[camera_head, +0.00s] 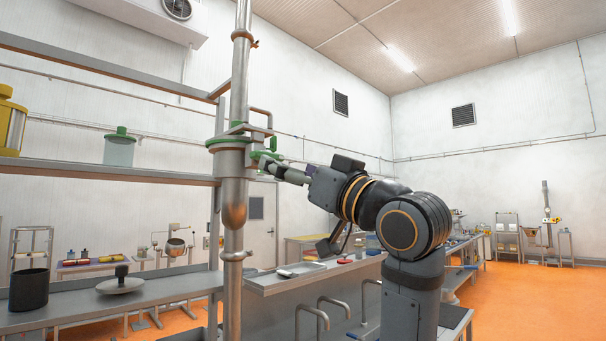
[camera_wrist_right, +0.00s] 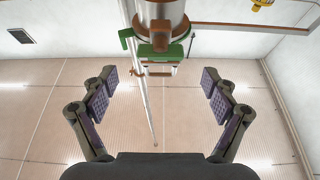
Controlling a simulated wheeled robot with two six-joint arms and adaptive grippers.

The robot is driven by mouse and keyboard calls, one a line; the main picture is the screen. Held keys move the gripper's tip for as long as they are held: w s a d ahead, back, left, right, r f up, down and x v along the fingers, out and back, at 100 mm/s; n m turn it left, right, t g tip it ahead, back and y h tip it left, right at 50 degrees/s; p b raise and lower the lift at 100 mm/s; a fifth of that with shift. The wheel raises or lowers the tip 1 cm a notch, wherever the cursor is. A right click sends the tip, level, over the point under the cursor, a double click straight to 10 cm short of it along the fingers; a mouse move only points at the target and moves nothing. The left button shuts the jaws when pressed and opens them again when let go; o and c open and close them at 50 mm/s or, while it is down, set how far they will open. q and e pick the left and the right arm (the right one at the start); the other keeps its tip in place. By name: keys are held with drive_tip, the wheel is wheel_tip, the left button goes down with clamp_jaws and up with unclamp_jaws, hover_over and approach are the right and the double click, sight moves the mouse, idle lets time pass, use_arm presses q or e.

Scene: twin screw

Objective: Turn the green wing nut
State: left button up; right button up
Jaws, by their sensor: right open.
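A steel cylinder (camera_head: 234,195) on a vertical pole has green fittings around its top. The green wing nut (camera_head: 256,144) appears to be the green part on the right side of this top. In the right wrist view the green wing nut (camera_wrist_right: 163,53) shows ahead of the cylinder, near the top middle. My right gripper (camera_head: 268,161) comes in from the right, close to the wing nut. In the wrist view the right gripper (camera_wrist_right: 161,78) is open and empty, its purple-padded fingers apart on either side of the nut's line. My left gripper is out of view.
A metal shelf (camera_head: 110,171) with a green-lidded jar (camera_head: 119,147) and a yellow-topped container (camera_head: 11,120) stands left of the pole. Below is a steel bench (camera_head: 170,288) with a dark pot (camera_head: 29,290) and a lid (camera_head: 121,284). Orange floor is open at right.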

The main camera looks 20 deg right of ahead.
drive_tip(key=v, duration=0.4)
drive_tip(key=shift+a, duration=0.1)
